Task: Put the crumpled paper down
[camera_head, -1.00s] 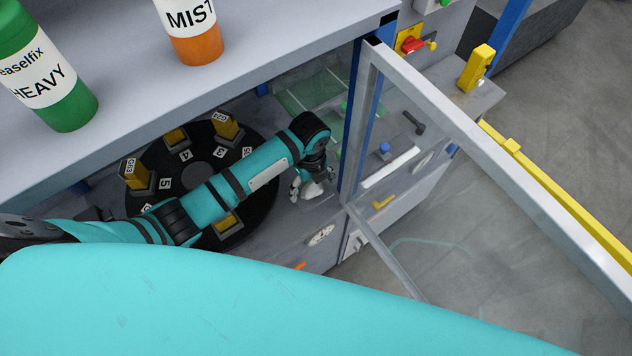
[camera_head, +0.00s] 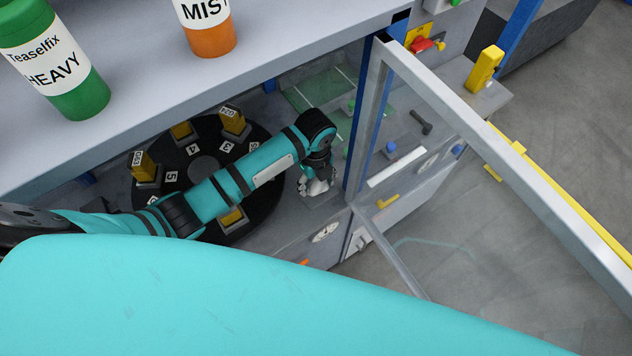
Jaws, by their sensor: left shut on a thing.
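My left arm reaches across the black turntable, and my left gripper (camera_head: 318,188) points down over the grey floor of the cabinet, just left of the door post. It is shut on a small pale piece, the crumpled paper (camera_head: 317,184), which the fingers mostly hide. I cannot tell whether the paper touches the surface below. My right gripper is not in view.
The black turntable (camera_head: 258,203) carries several yellow numbered blocks. A framed clear door (camera_head: 452,105) stands open on the right. Bottles, one green (camera_head: 84,98) and one orange (camera_head: 212,40), stand on the grey top. A green grid panel (camera_head: 318,97) lies behind the gripper.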

